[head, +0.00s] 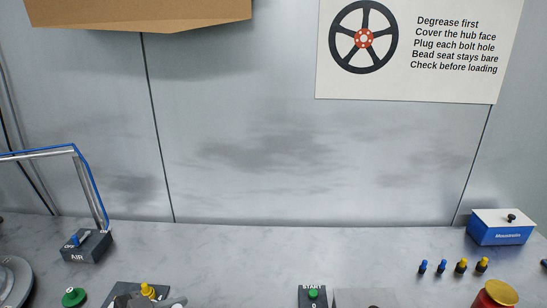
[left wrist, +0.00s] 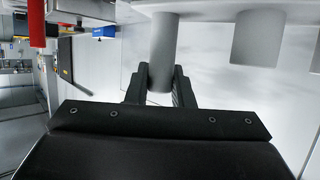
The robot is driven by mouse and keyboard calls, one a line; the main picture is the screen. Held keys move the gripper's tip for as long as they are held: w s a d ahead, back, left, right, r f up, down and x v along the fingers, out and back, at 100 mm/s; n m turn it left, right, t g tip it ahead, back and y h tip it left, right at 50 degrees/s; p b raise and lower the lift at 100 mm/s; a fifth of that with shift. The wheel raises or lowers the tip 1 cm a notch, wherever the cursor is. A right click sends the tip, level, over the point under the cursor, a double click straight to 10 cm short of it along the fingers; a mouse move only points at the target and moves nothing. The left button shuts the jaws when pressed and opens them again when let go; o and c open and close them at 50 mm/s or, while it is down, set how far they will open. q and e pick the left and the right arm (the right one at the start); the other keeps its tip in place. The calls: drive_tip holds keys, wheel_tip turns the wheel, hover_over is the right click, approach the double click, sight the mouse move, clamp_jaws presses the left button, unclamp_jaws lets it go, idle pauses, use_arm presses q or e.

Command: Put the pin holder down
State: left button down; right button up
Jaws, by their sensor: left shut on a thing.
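In the left wrist view my left gripper (left wrist: 160,88) is shut around a smooth grey cylinder (left wrist: 163,45), which I take to be part of the pin holder. The cylinder meets a pale flat part at the top of that view. A second, wider grey cylinder (left wrist: 258,38) is beside it to the right, apart from the fingers. The rest of the holder is cut off, and I cannot tell whether it touches a surface. In the head view I cannot clearly make out the holder. My right gripper is in neither view.
The grey bench (head: 240,250) has clear room across its middle. Several blue and yellow pins (head: 461,266) stand at the right, near a blue and white box (head: 500,228) and a red can with a yellow top (head: 497,296). An AIR switch box (head: 88,247) stands at the left.

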use_arm(q)
drive_tip(key=shift+m+g+h, duration=0.8)
drive_tip(key=s, duration=0.1)
drive_tip(key=s+a, duration=0.1)
drive_tip(key=s+b, duration=0.1)
drive_tip(key=s, duration=0.1)
drive_tip(key=shift+a, duration=0.25)
